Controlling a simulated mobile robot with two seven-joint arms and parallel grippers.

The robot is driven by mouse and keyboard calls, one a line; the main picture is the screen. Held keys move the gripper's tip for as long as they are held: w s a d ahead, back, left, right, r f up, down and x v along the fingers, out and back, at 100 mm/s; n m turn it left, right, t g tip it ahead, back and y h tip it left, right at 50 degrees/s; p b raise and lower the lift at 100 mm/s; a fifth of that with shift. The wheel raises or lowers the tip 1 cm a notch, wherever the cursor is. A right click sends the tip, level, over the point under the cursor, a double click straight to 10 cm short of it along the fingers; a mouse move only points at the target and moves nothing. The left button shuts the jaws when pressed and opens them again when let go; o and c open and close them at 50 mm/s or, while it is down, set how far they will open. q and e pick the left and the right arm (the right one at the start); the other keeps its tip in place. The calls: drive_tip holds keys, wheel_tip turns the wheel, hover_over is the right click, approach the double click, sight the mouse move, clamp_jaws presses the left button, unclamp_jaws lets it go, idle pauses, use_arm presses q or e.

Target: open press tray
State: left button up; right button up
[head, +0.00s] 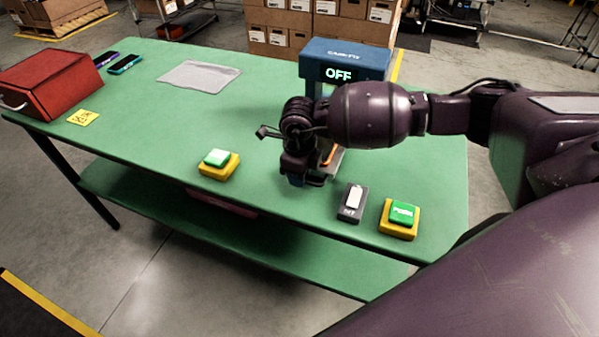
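The blue press (345,57) stands at the back right of the green table, its display reading "OFF". My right arm comes in from the right and covers most of the press's lower front. My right gripper (305,181) points down in front of the press, low over the table. Its fingers are dark and blurred together, so I cannot tell whether they are open or shut on anything. A grey and orange part (332,156) shows just right of the gripper; I cannot tell whether it belongs to the tray. My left gripper is out of view.
On the green table (150,130) are two yellow-based green buttons (218,160) (400,216), a dark switch box (352,203), a red toolbox (50,84), a yellow note (83,118), two phones (125,64) and a grey cloth (199,76). The table's middle left is clear.

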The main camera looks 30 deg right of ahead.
drive_tip(key=shift+o, duration=0.9)
wheel_tip(320, 180, up, 11)
drive_tip(key=shift+f, duration=0.1)
idle(0.3)
